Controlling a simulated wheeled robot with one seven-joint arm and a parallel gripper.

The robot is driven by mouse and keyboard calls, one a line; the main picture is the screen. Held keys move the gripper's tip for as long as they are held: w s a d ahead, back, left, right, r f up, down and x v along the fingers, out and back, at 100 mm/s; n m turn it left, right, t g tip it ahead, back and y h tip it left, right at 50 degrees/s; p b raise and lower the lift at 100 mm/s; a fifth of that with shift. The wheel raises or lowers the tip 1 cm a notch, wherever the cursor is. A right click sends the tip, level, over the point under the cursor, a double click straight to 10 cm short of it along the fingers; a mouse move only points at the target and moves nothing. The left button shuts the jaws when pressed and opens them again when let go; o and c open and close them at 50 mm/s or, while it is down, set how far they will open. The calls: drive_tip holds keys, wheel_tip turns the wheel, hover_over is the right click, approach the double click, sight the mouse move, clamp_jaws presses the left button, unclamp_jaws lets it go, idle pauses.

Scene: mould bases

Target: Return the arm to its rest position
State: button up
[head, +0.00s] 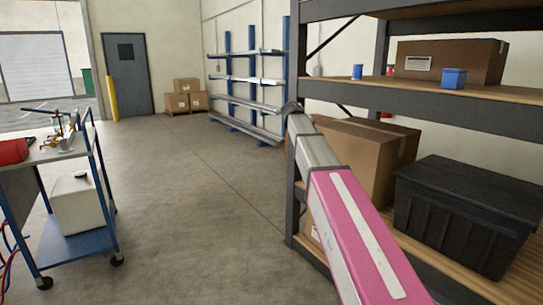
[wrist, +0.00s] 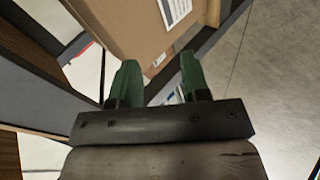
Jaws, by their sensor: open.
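My arm shows in the head view as a pink link with a white stripe and a grey link beyond it. It reaches forward and up from the lower right, and its far end lies in front of the shelf's dark upright. My gripper cannot be made out clearly there. In the wrist view my gripper (wrist: 159,65) has two green fingers standing apart, with nothing held between them. A cardboard box (wrist: 140,22) with a white label lies beyond the fingertips in that view; whether they touch it I cannot tell.
The shelving unit (head: 458,102) on the right holds cardboard boxes, small blue containers (head: 453,78) and a black bin (head: 465,212). A cart (head: 80,244) with a white jug (head: 82,205) stands at left. A blue rack (head: 228,80) stands behind. The middle floor is clear.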

drive_tip(key=s+d+f+m+g+y, duration=0.1)
drive_tip(key=s+f, duration=0.3)
drive_tip(key=f, duration=0.3)
drive_tip(key=s+d+f+g+y, duration=0.1)
drive_tip(key=s+f, duration=0.3)
drive_tip(key=f, duration=0.4)
drive_tip(key=s+f+m+g+y, duration=0.4)
drive_tip(key=s+f+m, duration=0.1)
drive_tip(key=s+f, duration=2.1)
drive_tip(key=s, duration=0.3)
drive_tip(key=shift+s+f+g+y, duration=0.3)
drive_tip(key=shift+f+y, duration=0.1)
